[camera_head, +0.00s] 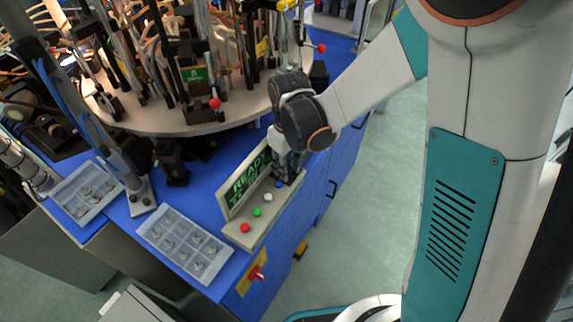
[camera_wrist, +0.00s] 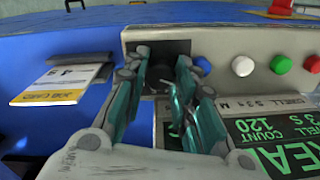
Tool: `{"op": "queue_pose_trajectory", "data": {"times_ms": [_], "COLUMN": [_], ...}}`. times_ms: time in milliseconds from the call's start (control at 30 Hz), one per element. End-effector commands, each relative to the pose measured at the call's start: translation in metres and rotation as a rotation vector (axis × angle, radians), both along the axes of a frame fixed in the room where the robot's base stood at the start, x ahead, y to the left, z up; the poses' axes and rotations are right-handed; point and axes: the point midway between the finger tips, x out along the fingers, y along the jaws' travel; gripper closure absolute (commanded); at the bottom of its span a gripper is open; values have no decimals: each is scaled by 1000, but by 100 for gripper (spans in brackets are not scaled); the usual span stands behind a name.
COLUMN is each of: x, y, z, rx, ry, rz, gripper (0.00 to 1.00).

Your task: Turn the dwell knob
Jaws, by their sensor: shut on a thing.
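The control panel (camera_head: 262,219) stands at the front edge of the blue table, with a row of buttons and a green-lit display (camera_head: 243,184). In the wrist view the display (camera_wrist: 258,132) reads a dwell of 3 s and a count of 120. The dark dwell knob (camera_wrist: 162,78) sits at the end of the button row, partly hidden by the fingers. My gripper (camera_wrist: 164,64) is shut on the knob, with one teal-padded finger on each side of it. In the head view my gripper (camera_head: 288,166) comes down on the far end of the panel and hides the knob.
Blue, white, green and red buttons (camera_wrist: 242,66) sit beside the knob. A yellow-and-white job card (camera_wrist: 62,82) is left of the gripper. Clear compartment trays (camera_head: 186,243) lie on the blue table. The round machine table (camera_head: 165,118) with upright tooling stands behind.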

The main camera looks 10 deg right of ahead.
Motion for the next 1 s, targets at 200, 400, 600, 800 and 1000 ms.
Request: {"op": "queue_pose_trajectory", "data": {"times_ms": [200,400,600,800,1000], "x": [0,0,0,1,1], "y": [0,0,0,0,0], "z": [0,0,0,0,1], "rx": [-1,0,0,0,0], "ry": [1,0,0,0,0], "rz": [1,2,31,185,409], "gripper": [66,66,66,66,66]}}
